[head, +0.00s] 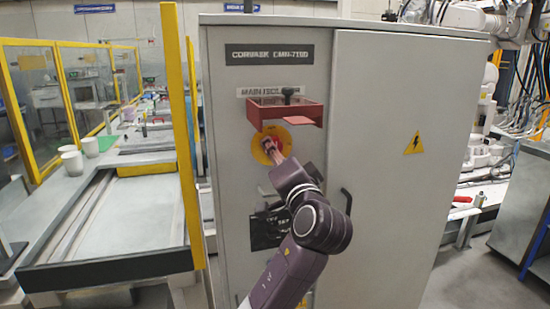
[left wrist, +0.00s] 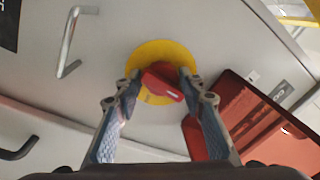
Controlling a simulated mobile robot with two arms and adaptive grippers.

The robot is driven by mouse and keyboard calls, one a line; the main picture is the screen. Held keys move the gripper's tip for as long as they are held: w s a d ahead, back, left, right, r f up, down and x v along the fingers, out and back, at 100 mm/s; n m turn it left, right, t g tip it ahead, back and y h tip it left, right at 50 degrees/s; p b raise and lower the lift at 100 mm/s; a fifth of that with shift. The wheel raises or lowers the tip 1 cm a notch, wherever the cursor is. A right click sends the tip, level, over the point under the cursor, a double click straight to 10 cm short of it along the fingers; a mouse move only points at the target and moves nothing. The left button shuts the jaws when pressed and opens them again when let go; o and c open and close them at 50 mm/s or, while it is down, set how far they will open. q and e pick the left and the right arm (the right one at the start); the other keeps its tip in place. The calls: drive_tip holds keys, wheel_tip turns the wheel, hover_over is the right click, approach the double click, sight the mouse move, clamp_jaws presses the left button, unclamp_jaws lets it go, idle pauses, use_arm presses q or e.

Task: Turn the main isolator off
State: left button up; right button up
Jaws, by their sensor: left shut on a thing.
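The main isolator is a red rotary handle (left wrist: 160,84) on a round yellow plate (head: 258,150) on the grey cabinet door. The yellow plate also shows in the left wrist view (left wrist: 150,50). My left gripper (head: 271,149) reaches the handle from below right in the head view. In the left wrist view its fingers (left wrist: 160,80) are closed on both sides of the red handle, which lies slanted with a pale mark near its lower right end. In the head view my gripper partly hides the handle. My right gripper is in neither view.
A red box-like shelf (head: 285,109) juts out just above the isolator, close to my fingers in the left wrist view (left wrist: 235,110). A black door handle (head: 347,200) is at right. A yellow post (head: 182,130) stands left of the cabinet (head: 400,220).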

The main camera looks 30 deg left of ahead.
use_arm(q)
drive_tip(key=shift+r, duration=0.45)
drive_tip(key=o, duration=1)
drive_tip(key=shift+f, duration=0.15)
drive_tip(key=shift+s, duration=0.1)
drive_tip(key=v, duration=1.2)
